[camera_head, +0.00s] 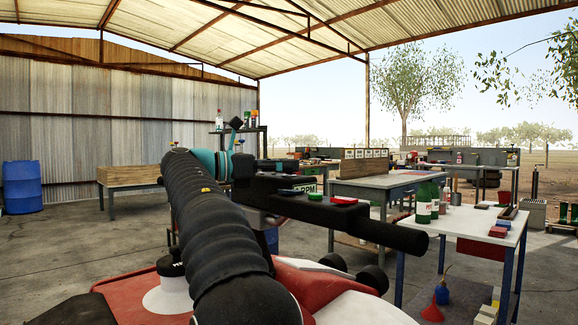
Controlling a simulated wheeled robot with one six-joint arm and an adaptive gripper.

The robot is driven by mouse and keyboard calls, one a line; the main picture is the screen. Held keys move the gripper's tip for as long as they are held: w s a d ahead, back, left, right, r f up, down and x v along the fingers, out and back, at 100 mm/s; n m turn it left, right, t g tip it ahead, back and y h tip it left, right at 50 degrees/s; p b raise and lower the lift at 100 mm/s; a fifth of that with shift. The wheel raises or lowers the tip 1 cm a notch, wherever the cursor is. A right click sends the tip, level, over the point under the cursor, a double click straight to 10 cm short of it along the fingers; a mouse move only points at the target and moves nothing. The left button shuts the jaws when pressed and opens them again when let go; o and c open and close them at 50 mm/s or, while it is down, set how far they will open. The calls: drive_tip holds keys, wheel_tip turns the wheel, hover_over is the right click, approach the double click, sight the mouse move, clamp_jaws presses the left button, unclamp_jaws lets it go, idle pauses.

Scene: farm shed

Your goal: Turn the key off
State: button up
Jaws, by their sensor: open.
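My arm in its black sleeve reaches up and forward from the bottom middle to a teal wrist. My gripper (276,165), dark and small, seems to show just right of the wrist; its fingers are hard to make out but it is open, with nothing seen in it. Below and beside it is a black control bar (285,203) with a green button (315,196), a red button (344,200) and a long black grip (385,235). A green display (308,187) reading RPM is partly hidden behind the bar. I cannot make out the key.
The red and white machine body (310,285) fills the bottom. A worktable (470,222) with green bottles (424,203) stands close on the right. A wooden-sided bench (128,175) and blue barrel (22,187) stand left. The concrete floor on the left is clear.

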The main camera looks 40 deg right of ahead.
drive_tip(key=shift+s+d, duration=0.25)
drive_tip(key=shift+d, duration=0.4)
clamp_jaws()
drive_tip(key=shift+s+n+t+h, duration=0.1)
drive_tip(key=shift+n+t+h, duration=0.15)
drive_tip(key=shift+n+t, duration=0.85)
drive_tip(key=shift+n+t+h, duration=0.25)
drive_tip(key=shift+n+t, duration=0.35)
drive_tip(key=shift+t, duration=0.9)
drive_tip(key=shift+n+t, duration=0.7)
drive_tip(key=shift+t, duration=0.4)
unclamp_jaws()
